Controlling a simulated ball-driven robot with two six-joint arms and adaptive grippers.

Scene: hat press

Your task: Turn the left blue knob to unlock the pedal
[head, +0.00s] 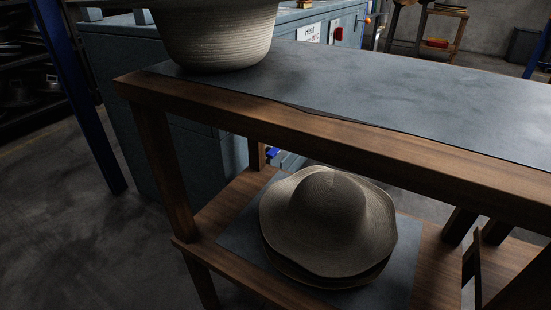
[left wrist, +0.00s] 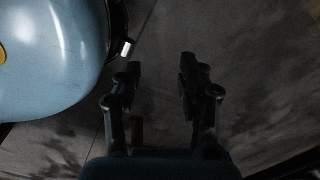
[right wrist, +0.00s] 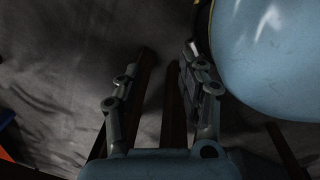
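A small blue part (head: 273,152) shows low on the teal press machine (head: 110,60) in the head view, seen through the gap under the tabletop. It is too small and partly hidden for me to tell whether it is the left blue knob or part of the pedal. No other blue knob is clear. My left gripper (left wrist: 160,72) is open and empty over the grey floor in the left wrist view. My right gripper (right wrist: 160,68) is open and empty in the right wrist view. Neither gripper shows in the head view, and both are apart from the machine.
A wooden table with a grey top (head: 400,90) stands between me and the machine. A blue post (head: 80,100) stands at left. Floor is clear at lower left.

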